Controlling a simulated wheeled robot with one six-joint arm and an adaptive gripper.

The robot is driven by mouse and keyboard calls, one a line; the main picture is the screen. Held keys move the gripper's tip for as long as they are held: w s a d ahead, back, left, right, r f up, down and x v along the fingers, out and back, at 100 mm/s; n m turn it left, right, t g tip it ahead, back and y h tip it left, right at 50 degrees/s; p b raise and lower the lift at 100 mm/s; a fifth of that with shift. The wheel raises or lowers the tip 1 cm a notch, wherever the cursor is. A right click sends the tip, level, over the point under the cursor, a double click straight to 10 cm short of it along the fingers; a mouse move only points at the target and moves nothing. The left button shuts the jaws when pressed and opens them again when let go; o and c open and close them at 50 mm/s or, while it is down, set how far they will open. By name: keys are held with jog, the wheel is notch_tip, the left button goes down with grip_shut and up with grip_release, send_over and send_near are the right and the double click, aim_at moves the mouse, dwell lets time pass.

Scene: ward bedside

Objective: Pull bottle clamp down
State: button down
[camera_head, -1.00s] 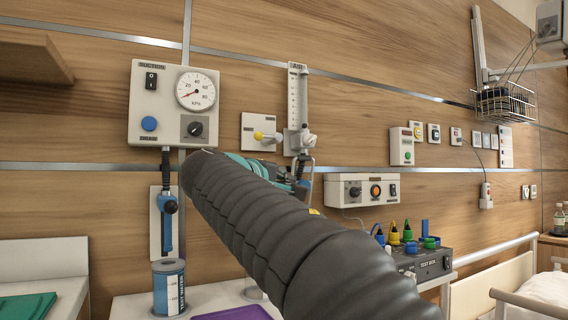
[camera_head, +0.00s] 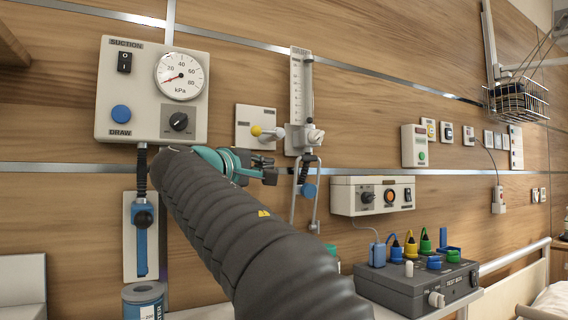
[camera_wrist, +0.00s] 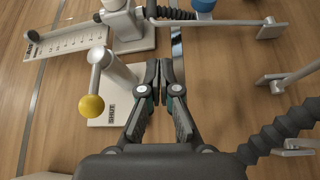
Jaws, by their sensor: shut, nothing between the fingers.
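My gripper (camera_head: 270,178) is in front of the wall, left of the flowmeter's hanging metal wire frame (camera_head: 317,205). In the wrist view my gripper (camera_wrist: 159,68) has its fingers together and empty, beside a white outlet plate (camera_wrist: 105,117) with a yellow knob (camera_wrist: 92,106). The wire frame, with a blue part (camera_head: 308,190) between its sides, also shows in the wrist view (camera_wrist: 235,22). At left, a blue strip on a white plate carries a black knob (camera_head: 144,218) above a blue-and-white bottle (camera_head: 143,303). I cannot tell which of these is the bottle clamp.
The suction panel (camera_head: 152,90) is at upper left, the flowmeter (camera_head: 300,95) right of it. A control box (camera_head: 343,196) and a dark test box (camera_head: 415,290) with coloured parts stand right of my arm. A bed rail (camera_head: 512,262) is at lower right.

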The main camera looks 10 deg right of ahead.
jog(key=p+x, duration=0.2)
jog(key=x, duration=0.8)
jog(key=shift+s, duration=0.1)
